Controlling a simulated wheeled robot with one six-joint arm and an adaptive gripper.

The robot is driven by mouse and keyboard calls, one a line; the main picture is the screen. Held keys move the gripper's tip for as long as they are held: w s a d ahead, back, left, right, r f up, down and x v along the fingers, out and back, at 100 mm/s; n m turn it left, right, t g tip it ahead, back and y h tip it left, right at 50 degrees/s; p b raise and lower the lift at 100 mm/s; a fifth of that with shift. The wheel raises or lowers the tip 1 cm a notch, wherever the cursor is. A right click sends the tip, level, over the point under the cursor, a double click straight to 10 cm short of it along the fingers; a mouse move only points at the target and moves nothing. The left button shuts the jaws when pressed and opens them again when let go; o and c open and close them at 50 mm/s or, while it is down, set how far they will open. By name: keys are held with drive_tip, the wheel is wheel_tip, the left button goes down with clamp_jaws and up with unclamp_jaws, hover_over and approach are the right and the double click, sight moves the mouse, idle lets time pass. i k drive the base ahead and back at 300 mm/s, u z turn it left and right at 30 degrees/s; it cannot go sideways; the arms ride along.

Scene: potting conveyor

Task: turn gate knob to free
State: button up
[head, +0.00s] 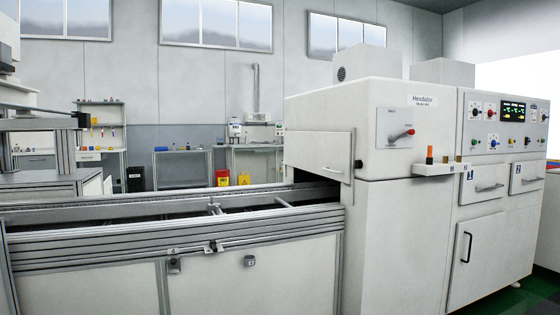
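A rotary knob with a red-tipped handle (402,134) sits on a grey plate (393,120) on the front of the white machine (385,210). Its red end points right and slightly up. The plate's lettering is too small to read. I take this to be the gate knob. A white gate panel (318,155) with a small handle covers the upper part of the machine's conveyor opening, left of the knob. A dark gap shows below the panel. My gripper is not in this view.
A conveyor (130,212) runs from the left into the machine. A small shelf (433,169) with an orange item (430,154) juts out below and right of the knob. A control panel (506,122) and drawers are further right. Green floor (515,303) shows at bottom right.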

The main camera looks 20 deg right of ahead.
sight(358, 163)
drive_tip(key=u, duration=0.35)
drive_tip(key=i, duration=1.4)
drive_tip(key=z, duration=0.65)
